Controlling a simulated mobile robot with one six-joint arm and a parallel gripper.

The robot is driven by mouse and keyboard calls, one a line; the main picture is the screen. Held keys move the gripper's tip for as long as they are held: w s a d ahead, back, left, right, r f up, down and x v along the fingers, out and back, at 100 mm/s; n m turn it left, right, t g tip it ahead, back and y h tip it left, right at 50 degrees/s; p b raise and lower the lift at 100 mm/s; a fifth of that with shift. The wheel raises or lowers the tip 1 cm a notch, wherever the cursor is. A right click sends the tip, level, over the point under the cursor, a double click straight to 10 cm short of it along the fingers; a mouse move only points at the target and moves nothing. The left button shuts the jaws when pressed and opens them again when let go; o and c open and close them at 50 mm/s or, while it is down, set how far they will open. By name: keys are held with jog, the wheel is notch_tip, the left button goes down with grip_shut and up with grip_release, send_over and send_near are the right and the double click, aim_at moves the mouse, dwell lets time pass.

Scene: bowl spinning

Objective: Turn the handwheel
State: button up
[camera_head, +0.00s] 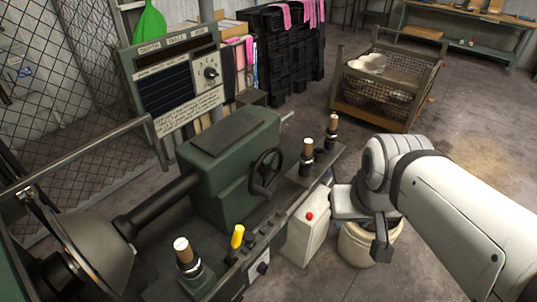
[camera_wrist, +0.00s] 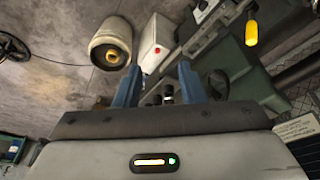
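The dark handwheel (camera_head: 265,172) is on the front face of the green machine housing (camera_head: 225,155), in the middle of the head view. In the wrist view the handwheel (camera_wrist: 218,82) shows just right of the right finger, partly hidden. My gripper (camera_wrist: 157,68) is open, with nothing between its two fingers. In the head view my gripper (camera_head: 380,245) is to the right of the handwheel and apart from it, over the bucket; only part of the fingers can be made out there.
A white box with a red button (camera_head: 305,228) stands between my gripper and the machine. Several upright brown-topped levers (camera_head: 332,130) and a yellow handle (camera_head: 238,237) stick up near the wheel. The bucket (camera_head: 362,247) is below my gripper. A wire crate (camera_head: 390,80) stands behind.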

jog(key=shift+w+a, duration=0.1)
jog(key=shift+w, duration=0.1)
jog(key=shift+o, duration=0.5)
jog(key=shift+s, duration=0.15)
jog(key=shift+o, duration=0.5)
jog(key=a+f+m+g+y+b, duration=0.2)
jog(key=a+f+g+y+b, duration=0.1)
jog(key=a+f, duration=0.4)
jog(key=shift+f+m+y+b, duration=0.45)
jog(key=shift+f+b, duration=0.2)
jog(key=shift+b, duration=0.25)
jog(key=a+f+m+g+y+b, duration=0.1)
jog(key=a+f+m+y+b, duration=0.1)
jog(key=a+f, duration=0.1)
jog(key=m+t+y+b, duration=0.9)
jog(key=m+t+b, duration=0.2)
jog(key=m, duration=0.7)
send_near(254, 187)
jog(key=shift+s+d+f, duration=0.3)
jog(key=shift+d+f, duration=0.05)
jog(key=shift+f, duration=0.05)
jog(key=shift+h, duration=0.25)
jog(key=p+x, duration=0.1)
jog(key=x, duration=0.6)
jog(key=shift+w+a+r, duration=0.1)
jog(key=shift+w+a, duration=0.05)
jog(key=shift+w, duration=0.25)
